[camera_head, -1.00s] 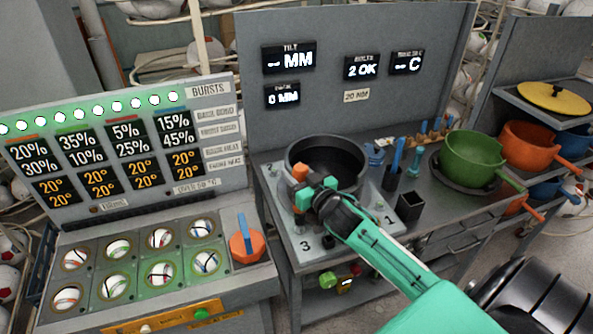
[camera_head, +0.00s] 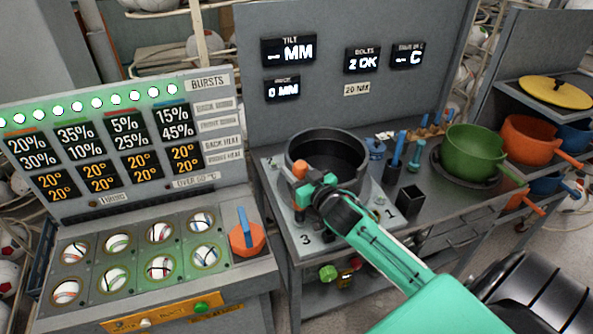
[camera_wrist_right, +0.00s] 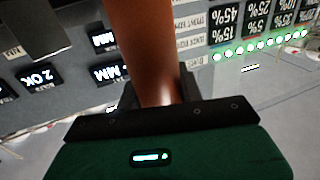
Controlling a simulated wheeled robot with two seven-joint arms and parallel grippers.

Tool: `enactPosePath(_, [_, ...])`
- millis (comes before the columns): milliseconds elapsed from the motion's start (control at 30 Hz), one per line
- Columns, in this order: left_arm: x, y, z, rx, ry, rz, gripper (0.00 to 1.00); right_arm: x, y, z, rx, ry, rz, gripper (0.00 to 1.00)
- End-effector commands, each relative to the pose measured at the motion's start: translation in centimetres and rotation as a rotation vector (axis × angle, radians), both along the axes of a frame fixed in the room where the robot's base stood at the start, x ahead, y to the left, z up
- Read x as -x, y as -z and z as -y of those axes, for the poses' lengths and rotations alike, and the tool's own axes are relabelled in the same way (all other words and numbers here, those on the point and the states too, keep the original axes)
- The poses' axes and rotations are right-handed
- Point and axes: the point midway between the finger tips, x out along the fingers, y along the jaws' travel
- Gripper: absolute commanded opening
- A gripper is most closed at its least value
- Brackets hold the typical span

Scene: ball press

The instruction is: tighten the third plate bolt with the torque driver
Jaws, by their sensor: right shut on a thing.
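My right gripper (camera_head: 311,192) is shut on the torque driver (camera_head: 300,170), whose orange handle stands roughly upright above its fingers. The handle also fills the middle of the right wrist view (camera_wrist_right: 146,50), between the jaws (camera_wrist_right: 157,100). The driver is over the front left part of the grey plate (camera_head: 290,243), near the number 3. The gripper and forearm hide much of that corner, so I cannot tell whether the driver tip touches the third bolt. A dark round vessel (camera_head: 328,142) stands on the plate behind the gripper. My left gripper is not in view.
The bolts display (camera_head: 363,60) reads 2 OK, above a 20 NM label (camera_head: 357,90). A black square cup (camera_head: 411,200) and a green pot (camera_head: 472,152) stand to the right.

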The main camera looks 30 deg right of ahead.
Motion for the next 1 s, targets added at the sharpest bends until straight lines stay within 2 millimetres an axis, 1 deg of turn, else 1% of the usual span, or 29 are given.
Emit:
enactPosePath(267, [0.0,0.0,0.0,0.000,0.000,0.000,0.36,0.0,-0.1,0.0,0.001,-0.001,0.003,0.10])
enactPosePath(1000, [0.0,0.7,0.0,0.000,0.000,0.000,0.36,0.0,0.9,0.0,0.001,-0.001,0.003,0.10])
